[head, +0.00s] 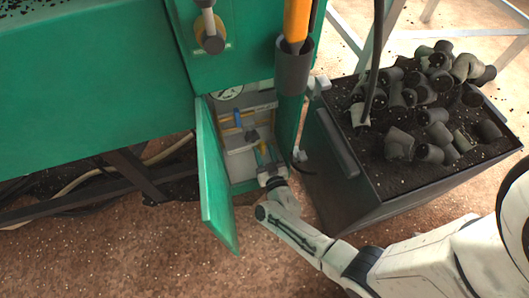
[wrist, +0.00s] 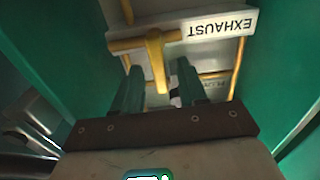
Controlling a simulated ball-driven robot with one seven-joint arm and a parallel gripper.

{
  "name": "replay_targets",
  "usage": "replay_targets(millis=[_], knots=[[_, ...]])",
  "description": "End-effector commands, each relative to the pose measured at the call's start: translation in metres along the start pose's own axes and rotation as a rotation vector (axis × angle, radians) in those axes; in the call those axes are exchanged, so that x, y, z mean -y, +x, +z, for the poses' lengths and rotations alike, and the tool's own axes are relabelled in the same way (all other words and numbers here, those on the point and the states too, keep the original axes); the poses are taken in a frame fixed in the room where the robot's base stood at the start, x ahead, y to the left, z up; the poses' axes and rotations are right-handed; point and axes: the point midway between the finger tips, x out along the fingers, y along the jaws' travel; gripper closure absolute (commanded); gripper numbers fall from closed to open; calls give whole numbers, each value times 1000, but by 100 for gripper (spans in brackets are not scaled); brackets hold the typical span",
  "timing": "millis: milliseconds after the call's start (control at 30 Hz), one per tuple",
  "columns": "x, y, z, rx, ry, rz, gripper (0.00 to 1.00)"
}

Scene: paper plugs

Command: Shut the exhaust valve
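The exhaust valve shows in the wrist view as a yellow lever (wrist: 157,62) joined to a yellow pipe. It is beside a white label (wrist: 222,26) reading EXHAUST, upside down in this view. My gripper (wrist: 161,66) is open, with its two dark green fingers apart on either side of the lever's lower part. I cannot tell whether either finger touches it. In the head view my gripper (head: 266,157) reaches into the open green cabinet, where the valve is too small to make out clearly.
The cabinet door (head: 215,180) stands open to the left of my gripper. Inside are a round gauge (head: 229,92) and a blue handle (head: 238,119). A dark bin (head: 345,205) of black pipe fittings stands close on the right. Green walls flank the gripper closely.

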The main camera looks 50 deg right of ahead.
Motion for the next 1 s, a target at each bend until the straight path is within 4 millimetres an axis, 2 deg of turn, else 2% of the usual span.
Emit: replay_targets(millis=[267, 367, 700, 833, 1000], knots=[[0, -5, -1, 0, 0, 0, 58], [0, -18, -2, 2, 0, -1, 58], [0, -82, -2, 2, 0, -1, 58], [0, -98, -1, 1, 1, 0, 58], [0, -107, 0, 0, 0, 0, 58]])
